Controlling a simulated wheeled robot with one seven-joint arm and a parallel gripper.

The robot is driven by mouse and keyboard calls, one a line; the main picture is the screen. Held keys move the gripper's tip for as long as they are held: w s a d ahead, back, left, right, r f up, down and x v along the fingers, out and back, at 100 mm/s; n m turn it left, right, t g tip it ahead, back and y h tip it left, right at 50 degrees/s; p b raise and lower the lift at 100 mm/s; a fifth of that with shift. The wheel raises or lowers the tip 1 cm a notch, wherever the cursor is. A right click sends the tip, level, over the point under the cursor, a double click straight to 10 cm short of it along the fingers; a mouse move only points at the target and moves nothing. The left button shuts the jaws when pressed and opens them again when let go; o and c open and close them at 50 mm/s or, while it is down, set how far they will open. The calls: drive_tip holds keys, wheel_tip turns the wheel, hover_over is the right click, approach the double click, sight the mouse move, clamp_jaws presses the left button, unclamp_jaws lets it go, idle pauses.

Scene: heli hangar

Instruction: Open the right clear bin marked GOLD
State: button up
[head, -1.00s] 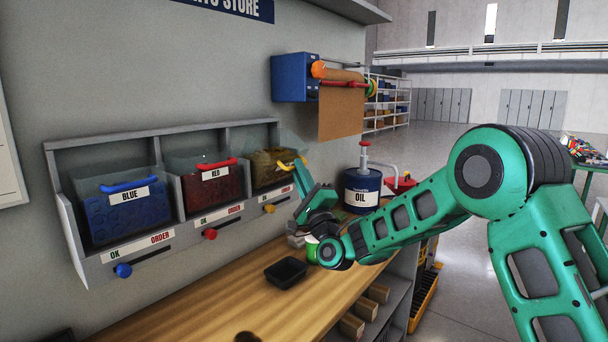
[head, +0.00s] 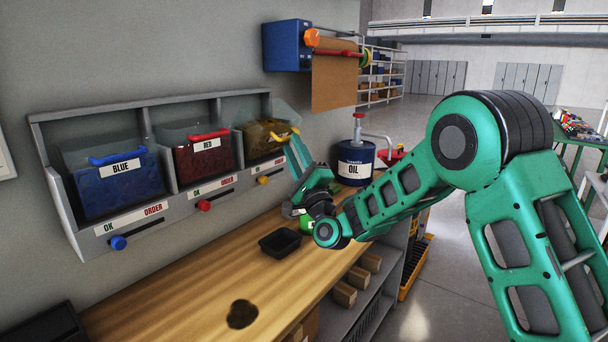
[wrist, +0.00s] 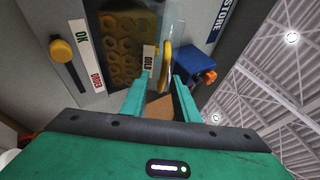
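The clear bin marked GOLD (head: 262,138) is the rightmost of three in the grey wall rack, with gold-coloured contents and a yellow handle (head: 286,133) on its front. In the wrist view the gold bin (wrist: 125,50) shows its GOLD label, with the yellow handle (wrist: 166,66) to the right of it. My gripper (wrist: 161,80) is open, its two teal fingers apart. The handle appears in the gap between the fingertips; I cannot tell whether either finger touches it. In the head view my gripper (head: 295,146) is right in front of the gold bin, its tips partly hidden.
Left of it are the RED bin (head: 205,158) and BLUE bin (head: 118,185). A yellow knob (head: 263,180) sits below the gold bin. A black tray (head: 280,242) and a dark stain (head: 242,313) are on the wooden bench (head: 190,290). An OIL drum (head: 355,163) stands behind my arm.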

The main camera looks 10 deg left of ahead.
drive_tip(key=v, duration=0.8)
drive_tip(key=shift+f, duration=0.3)
drive_tip(key=shift+s, duration=0.1)
idle(0.4)
